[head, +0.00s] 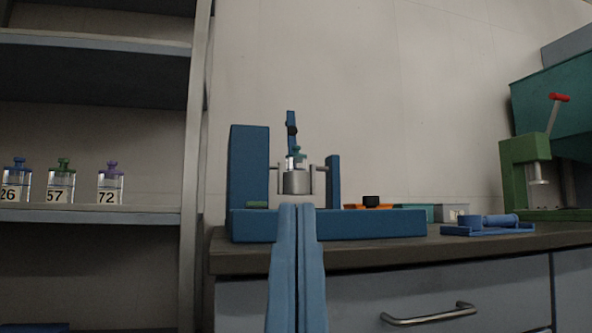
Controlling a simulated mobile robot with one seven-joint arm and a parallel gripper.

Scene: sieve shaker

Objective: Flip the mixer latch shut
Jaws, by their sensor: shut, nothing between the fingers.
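The blue mixer (345,222) stands on the counter, with a tall wide upright (248,165) at left and a thinner one (333,180) at right. A metal cup (295,183) hangs between them, and a jar with a green top (297,155) shows in it.
A blue tool (487,226) lies on a blue tray right of the mixer. An orange tray with a black piece (371,201) sits behind the base. A green press (525,165) stands at right. Numbered jars (110,183) stand on the left shelf. A drawer handle (430,315) juts out below.

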